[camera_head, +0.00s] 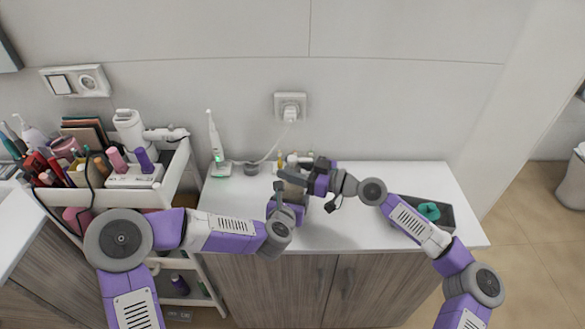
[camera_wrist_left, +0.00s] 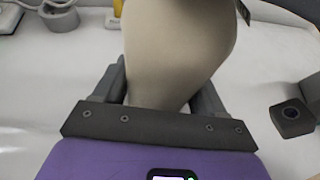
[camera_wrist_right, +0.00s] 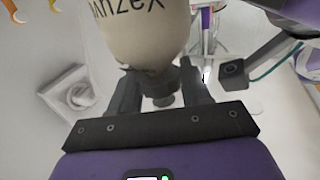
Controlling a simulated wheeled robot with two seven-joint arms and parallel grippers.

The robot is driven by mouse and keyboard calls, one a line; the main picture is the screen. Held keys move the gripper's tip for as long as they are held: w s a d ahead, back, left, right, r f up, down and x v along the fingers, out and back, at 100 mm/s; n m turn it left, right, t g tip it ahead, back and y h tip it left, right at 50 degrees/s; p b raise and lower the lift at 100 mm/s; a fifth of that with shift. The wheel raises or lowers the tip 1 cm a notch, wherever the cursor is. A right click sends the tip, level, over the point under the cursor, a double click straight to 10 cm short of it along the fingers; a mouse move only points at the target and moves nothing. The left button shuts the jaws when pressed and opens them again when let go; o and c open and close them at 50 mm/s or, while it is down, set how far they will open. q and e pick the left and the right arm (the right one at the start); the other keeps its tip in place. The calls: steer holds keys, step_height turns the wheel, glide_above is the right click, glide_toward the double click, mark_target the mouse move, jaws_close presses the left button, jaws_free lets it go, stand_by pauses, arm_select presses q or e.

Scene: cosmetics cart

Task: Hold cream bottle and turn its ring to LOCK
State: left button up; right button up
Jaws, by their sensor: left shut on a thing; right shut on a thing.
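The cream bottle (camera_wrist_left: 175,45) is a smooth beige body and fills the top middle of the left wrist view. My left gripper (camera_wrist_left: 165,88) is shut around it, a finger on either side. In the right wrist view the bottle (camera_wrist_right: 140,28) shows dark lettering. My right gripper (camera_wrist_right: 160,85) is shut at its grey ring and neck part (camera_wrist_right: 163,92); the exact contact is partly hidden. In the head view my left gripper (camera_head: 286,194) and right gripper (camera_head: 303,178) meet over the counter and mostly cover the bottle. The ring's marks cannot be read.
The white counter (camera_head: 390,180) has free room around the grippers. A dark tray (camera_head: 447,217) with a teal item stands at right. An electric toothbrush (camera_head: 215,145) and a grey cup-like holder (camera_head: 251,168) stand behind left. A crowded cart (camera_head: 178,175) is at left.

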arm_select(q)
steer(key=shift+d, duration=0.1)
arm_select(e)
steer(key=shift+d+n+g+y, duration=0.1)
steer(key=shift+n+g+y, duration=0.6)
steer(key=shift+n+g, duration=1.4)
steer(key=shift+m+g, duration=0.4)
steer(key=shift+g, duration=0.1)
steer(key=o, duration=1)
steer(key=d, duration=0.8)
steer(key=s+d, duration=0.1)
steer(key=d, duration=0.3)
arm_select(q)
steer(key=o, duration=1.4)
